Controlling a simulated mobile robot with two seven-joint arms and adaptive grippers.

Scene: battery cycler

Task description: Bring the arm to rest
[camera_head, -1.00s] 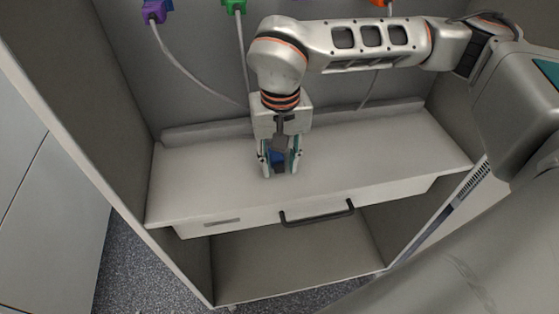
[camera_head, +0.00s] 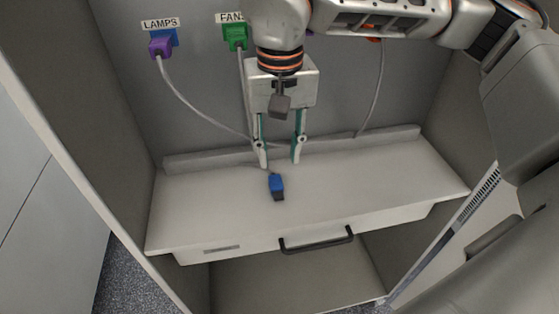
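My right gripper (camera_head: 280,158) is open and empty, its two fingers pointing down and spread apart above the white shelf (camera_head: 380,185). A small blue block with a dark lower part (camera_head: 277,187) lies on the shelf just in front of and below the fingertips, apart from them. My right arm (camera_head: 380,15) comes in from the right along the top of the view. My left gripper is not in view.
On the back wall are a purple plug (camera_head: 160,46) under a LAMPS label and a green plug (camera_head: 235,36) under a FANS label, with hanging cables. The shelf front has a black handle (camera_head: 317,240). Cabinet side walls bound both sides; most of the shelf is clear.

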